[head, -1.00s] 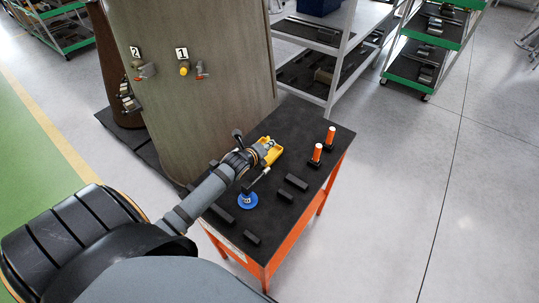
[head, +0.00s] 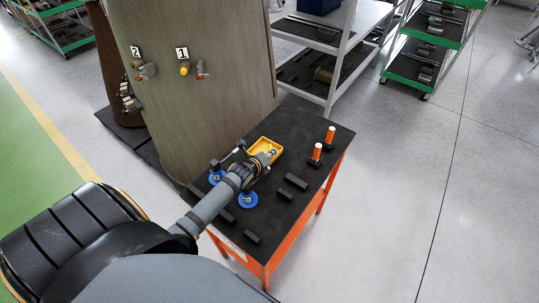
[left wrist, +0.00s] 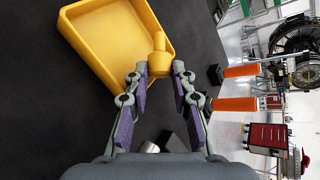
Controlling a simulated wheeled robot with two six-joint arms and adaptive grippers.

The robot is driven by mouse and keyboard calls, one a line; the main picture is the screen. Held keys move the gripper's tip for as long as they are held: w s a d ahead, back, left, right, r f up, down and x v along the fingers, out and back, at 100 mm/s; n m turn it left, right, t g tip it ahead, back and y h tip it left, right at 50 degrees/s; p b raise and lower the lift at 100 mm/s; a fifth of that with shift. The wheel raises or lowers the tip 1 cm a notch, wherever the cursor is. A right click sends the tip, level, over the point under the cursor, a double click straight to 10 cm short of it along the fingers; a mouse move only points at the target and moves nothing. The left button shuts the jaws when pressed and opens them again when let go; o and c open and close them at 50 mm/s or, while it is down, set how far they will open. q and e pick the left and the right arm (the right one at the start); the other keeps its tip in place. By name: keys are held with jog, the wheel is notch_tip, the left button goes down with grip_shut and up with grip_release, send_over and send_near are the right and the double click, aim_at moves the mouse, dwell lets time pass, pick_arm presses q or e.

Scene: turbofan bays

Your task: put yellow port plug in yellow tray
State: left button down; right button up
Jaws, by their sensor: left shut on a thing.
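The yellow tray (head: 251,149) lies on the black top of the orange table and also shows at the upper left of the left wrist view (left wrist: 85,45). My left gripper (left wrist: 159,68) is shut on a yellow port plug (left wrist: 158,45), which stands out beyond the fingertips. The plug overlaps the tray's near right corner in that view; whether it touches the tray I cannot tell. In the head view my left gripper (head: 270,154) is at the tray's near right side, and the plug is hard to make out. My right gripper is not in view.
Two orange-handled pieces (head: 316,152) stand at the table's right. Blue discs (head: 248,200) and dark blocks (head: 284,195) lie nearer. A tall panel (head: 215,110) stands behind left, with a yellow fitting (head: 184,70) under label 1. Shelves (head: 325,75) stand behind.

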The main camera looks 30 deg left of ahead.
pick_arm(q)
jog(key=shift+f, duration=0.2)
jog(key=c, duration=1.1)
grip_release()
jog(key=shift+r+p, duration=0.35)
jog(key=shift+r, duration=0.15)
jog(key=shift+s+r, duration=0.3)
jog(key=v, duration=1.1)
jog(key=shift+s+r, duration=0.1)
jog(key=shift+r, duration=0.1)
